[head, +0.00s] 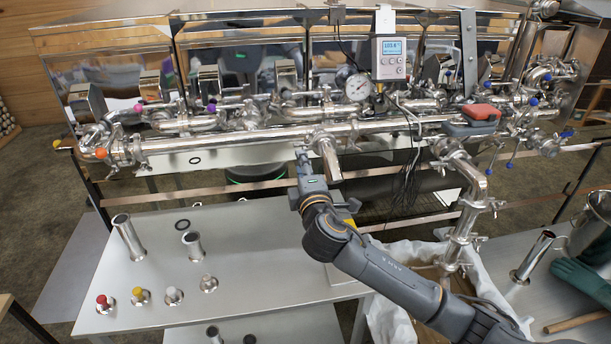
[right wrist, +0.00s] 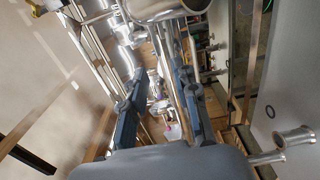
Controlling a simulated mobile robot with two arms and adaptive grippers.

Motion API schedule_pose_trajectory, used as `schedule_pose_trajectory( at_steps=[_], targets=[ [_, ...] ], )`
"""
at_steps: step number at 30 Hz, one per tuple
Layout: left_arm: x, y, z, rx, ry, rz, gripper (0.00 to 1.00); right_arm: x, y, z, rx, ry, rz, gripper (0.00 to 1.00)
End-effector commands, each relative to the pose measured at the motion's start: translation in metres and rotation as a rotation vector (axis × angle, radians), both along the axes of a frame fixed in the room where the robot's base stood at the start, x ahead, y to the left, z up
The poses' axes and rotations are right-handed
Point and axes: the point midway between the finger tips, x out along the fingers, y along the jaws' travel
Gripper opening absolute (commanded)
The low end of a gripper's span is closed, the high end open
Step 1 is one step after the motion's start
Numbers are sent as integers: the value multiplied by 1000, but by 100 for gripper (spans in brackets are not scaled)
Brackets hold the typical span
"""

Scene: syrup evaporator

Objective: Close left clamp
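My right gripper (head: 303,162) reaches up from the bench side to the steel manifold pipe (head: 235,140), just left of a short downward outlet (head: 329,160) in the middle. Its two dark fingers stand apart in the right wrist view (right wrist: 158,95), with no object held between them. A round steel pipe end (right wrist: 165,8) shows beyond the fingertips. Clamp-like fittings sit at the pipe's left end (head: 122,152) and at the outlet's top (head: 319,138). I cannot tell which is the left clamp, or whether it is open. My left gripper is not in view.
A steel bench (head: 240,235) below holds two upright tubes, black rings and capped fittings. A vertical pipe (head: 468,215) stands right of my arm, above a lined bin (head: 385,315). A dial gauge (head: 358,87) and a digital display (head: 392,56) are above the manifold.

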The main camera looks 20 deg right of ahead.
Motion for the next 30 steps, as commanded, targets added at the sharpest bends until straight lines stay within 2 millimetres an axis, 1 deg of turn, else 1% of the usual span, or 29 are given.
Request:
schedule_pose_trajectory(
  at_steps=[1, 3, 6, 9, 25, 26, 28, 29, 30],
  targets=[
    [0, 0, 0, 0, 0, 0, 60, -10, 3, -1, 0, 1, 2, 30],
    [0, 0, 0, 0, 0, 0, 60, -21, 5, -1, 0, 2, 2, 30],
    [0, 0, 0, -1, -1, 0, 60, -32, 8, -1, 0, 1, 1, 30],
    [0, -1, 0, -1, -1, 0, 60, -39, 10, 0, 0, 1, 1, 30],
    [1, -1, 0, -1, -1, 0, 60, -41, 10, -1, 1, 2, 0, 30],
    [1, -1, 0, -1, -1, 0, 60, -42, 10, -2, 6, 5, 0, 30],
    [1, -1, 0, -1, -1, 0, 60, -47, 11, -12, 41, 27, -4, 30],
    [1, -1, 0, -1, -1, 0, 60, -51, 12, -19, 71, 44, -7, 30],
    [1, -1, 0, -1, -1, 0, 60, -58, 13, -33, 125, 76, -15, 30]
  ],
)
